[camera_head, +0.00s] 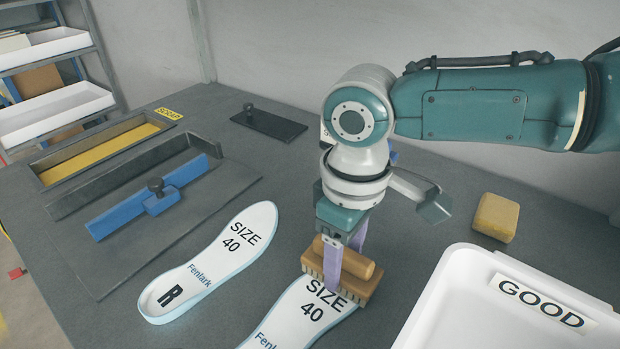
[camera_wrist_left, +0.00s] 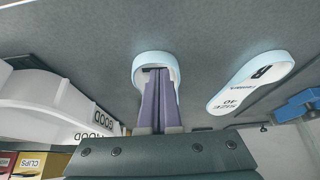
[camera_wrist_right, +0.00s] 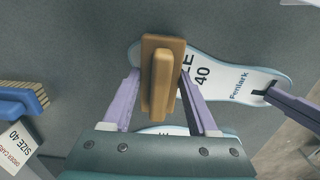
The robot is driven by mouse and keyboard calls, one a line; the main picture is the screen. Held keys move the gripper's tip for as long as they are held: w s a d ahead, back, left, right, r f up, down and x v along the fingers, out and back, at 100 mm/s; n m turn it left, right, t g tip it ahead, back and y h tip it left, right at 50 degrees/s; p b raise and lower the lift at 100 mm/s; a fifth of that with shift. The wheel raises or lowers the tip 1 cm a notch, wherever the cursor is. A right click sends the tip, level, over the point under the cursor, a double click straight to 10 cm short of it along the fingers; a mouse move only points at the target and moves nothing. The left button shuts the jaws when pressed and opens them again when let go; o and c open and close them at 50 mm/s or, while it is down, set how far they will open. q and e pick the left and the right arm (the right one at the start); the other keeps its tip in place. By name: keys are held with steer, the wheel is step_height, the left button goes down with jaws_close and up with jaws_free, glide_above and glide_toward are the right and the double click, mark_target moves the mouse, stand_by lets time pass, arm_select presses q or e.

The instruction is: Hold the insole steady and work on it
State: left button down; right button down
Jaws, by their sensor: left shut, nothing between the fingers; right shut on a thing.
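A white insole with pale blue edges, marked SIZE 40 (camera_head: 292,326), lies flat at the bottom of the head view; its heel is cut off there. My right gripper (camera_head: 342,268) is shut on a wooden brush (camera_head: 338,286). The brush stands bristles down on the insole's front part. The brush (camera_wrist_right: 163,75) also shows in the right wrist view. My left gripper (camera_wrist_left: 157,75) is shut and empty, its fingertips at the insole's heel (camera_wrist_left: 140,58). Whether they press on it I cannot tell. A second insole, marked R (camera_head: 222,250), lies flat to the left.
A white GOOD tray (camera_head: 440,300) stands at the right. A yellow block (camera_head: 496,217) lies behind it. A grey fixture with a blue bar (camera_head: 110,217), a yellow-lined tray (camera_head: 40,165) and a dark knobbed plate (camera_head: 270,125) lie at the back left. A bristled brush (camera_wrist_right: 28,95) and an order card (camera_wrist_right: 16,150) show in the right wrist view.

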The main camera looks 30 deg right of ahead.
steer(key=shift+r, duration=3.55)
steer(key=d, duration=0.1)
steer(key=w+d, duration=0.1)
steer(key=shift+d, duration=0.35)
steer(key=shift+f, duration=0.1)
steer(key=shift+f, duration=2.9)
steer(key=shift+f, duration=0.6)
